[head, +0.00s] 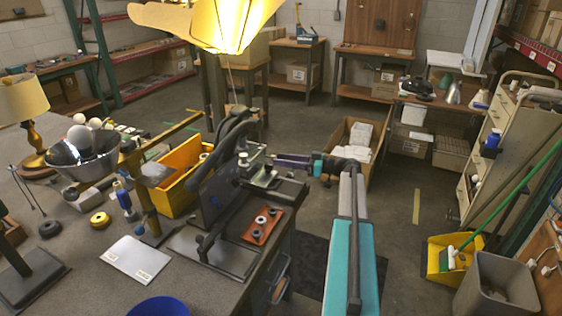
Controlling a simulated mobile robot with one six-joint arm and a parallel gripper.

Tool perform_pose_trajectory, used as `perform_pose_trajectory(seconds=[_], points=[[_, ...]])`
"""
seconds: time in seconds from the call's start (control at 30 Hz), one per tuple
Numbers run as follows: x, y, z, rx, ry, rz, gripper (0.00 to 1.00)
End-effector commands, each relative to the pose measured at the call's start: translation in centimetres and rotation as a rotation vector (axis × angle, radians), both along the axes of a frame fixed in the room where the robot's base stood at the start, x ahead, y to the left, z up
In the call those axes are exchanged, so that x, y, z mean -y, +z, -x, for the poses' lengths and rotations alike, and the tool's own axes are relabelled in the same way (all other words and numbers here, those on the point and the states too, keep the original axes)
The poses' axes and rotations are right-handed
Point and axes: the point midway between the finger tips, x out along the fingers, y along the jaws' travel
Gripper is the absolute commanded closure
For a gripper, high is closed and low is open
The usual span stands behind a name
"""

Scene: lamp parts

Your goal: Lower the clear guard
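A bench machine with black curved arms (222,150) and a flat base plate (218,252) stands at the right edge of the workbench. A dark-looking upright panel (214,198) on it may be the clear guard; its see-through surface is hard to make out. A grey-green metal fixture (262,176) sits just right of the panel. My gripper (278,160) is at the end of my teal arm, close to the upper right of the fixture. Its fingers point left. The gap between them is too small to judge, and I cannot tell whether they touch anything.
An orange-red tray (263,225) with several small round parts lies before the fixture. A yellow bin (178,188) is behind the machine. A lit yellow lampshade (225,22) hangs above.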

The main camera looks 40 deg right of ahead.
Motion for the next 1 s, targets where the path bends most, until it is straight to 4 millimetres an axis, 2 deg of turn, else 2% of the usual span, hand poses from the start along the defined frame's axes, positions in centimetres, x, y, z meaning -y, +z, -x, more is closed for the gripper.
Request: perform_pose_trajectory(seconds=[0.7, 1.0], points=[[7.3, -0.2, 8.1, -0.001, -0.002, 0.001, 0.61], [8.2, -0.1, 9.3, -0.001, 0.000, 0.001, 0.61]])
